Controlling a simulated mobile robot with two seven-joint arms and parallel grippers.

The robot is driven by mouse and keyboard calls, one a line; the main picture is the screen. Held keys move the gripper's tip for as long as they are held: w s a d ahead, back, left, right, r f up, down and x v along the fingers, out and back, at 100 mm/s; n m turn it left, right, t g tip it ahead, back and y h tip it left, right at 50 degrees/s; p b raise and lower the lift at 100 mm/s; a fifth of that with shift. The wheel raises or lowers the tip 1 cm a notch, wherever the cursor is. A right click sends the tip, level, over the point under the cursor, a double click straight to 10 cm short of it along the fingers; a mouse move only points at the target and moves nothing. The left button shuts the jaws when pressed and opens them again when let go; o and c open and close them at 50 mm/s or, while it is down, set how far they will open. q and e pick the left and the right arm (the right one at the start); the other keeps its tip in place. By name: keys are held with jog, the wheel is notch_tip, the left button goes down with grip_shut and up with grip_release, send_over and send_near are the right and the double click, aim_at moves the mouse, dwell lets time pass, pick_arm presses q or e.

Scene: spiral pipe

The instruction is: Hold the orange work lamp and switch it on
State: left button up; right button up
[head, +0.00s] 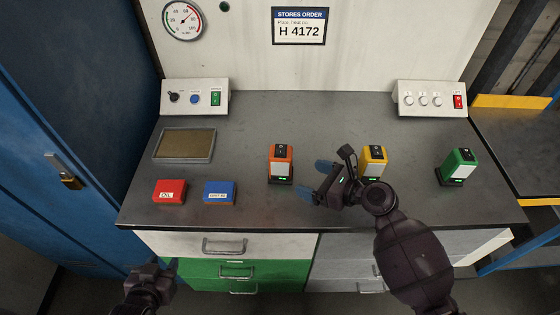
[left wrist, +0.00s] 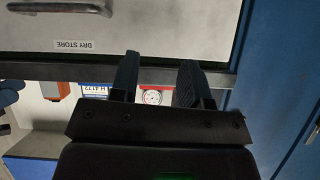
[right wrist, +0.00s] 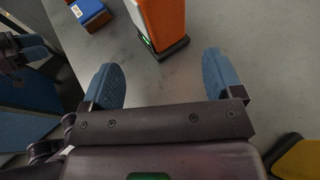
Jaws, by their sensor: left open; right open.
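The orange work lamp (head: 281,158) stands upright on the grey bench top, on a black base, with a black switch on top and a pale front panel. My right gripper (head: 322,181) is open and empty just right of it, fingers pointing toward it. In the right wrist view the orange lamp (right wrist: 163,16) stands ahead of the spread fingers (right wrist: 161,80), apart from them; its top is cut off. My left gripper (head: 153,268) is low in front of the bench, open and empty. The left wrist view shows its fingers (left wrist: 158,80) spread before a drawer front.
A yellow lamp (head: 374,158) stands close behind my right gripper, and a green lamp (head: 458,165) stands further right. Red (head: 169,192) and blue (head: 219,193) boxes and a shallow tray (head: 211,150) are on the left. Switch boxes stand at the back. The middle back of the bench is clear.

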aim_at(290, 171)
jog(key=b+x, duration=0.1)
jog(key=x, duration=0.2)
jog(key=b+x, duration=0.1)
jog(key=x, duration=0.1)
jog(key=shift+f+b, duration=0.3)
jog(key=shift+b, duration=0.05)
jog(key=shift+w+a, duration=0.6)
jog(key=shift+a, duration=0.2)
jog(key=shift+x, duration=1.05)
jog(key=shift+f, duration=0.1)
jog(key=shift+c, duration=0.5)
